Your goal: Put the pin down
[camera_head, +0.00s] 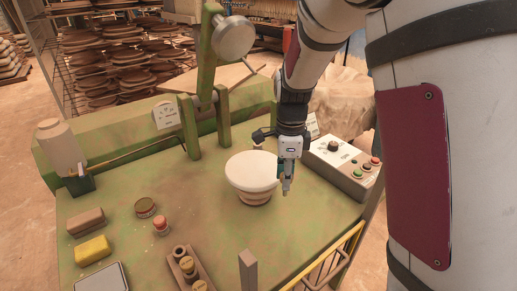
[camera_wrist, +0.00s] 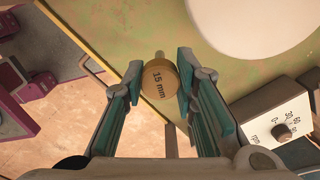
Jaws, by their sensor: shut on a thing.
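My gripper (camera_head: 286,186) hangs fingers-down over the right part of the green table, just right of the white bowl-shaped piece (camera_head: 250,170). In the wrist view my gripper (camera_wrist: 160,68) is shut on a brass-coloured pin (camera_wrist: 159,86) marked "15 mm". The pin sits between the fingertips, its round marked end facing the camera and a narrow stem showing beyond. In the head view the pin cannot be made out clearly. A wooden block (camera_head: 211,289) with several round brass-coloured pieces stands at the table's front, left of and nearer than my gripper.
A control box (camera_head: 345,165) with a knob and buttons stands right of my gripper. The green press frame (camera_head: 206,110) rises behind the bowl. A grey post (camera_head: 248,270) and yellow rail (camera_head: 335,262) edge the front right. A yellow sponge (camera_head: 92,250) lies left. Green tabletop between bowl and block is clear.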

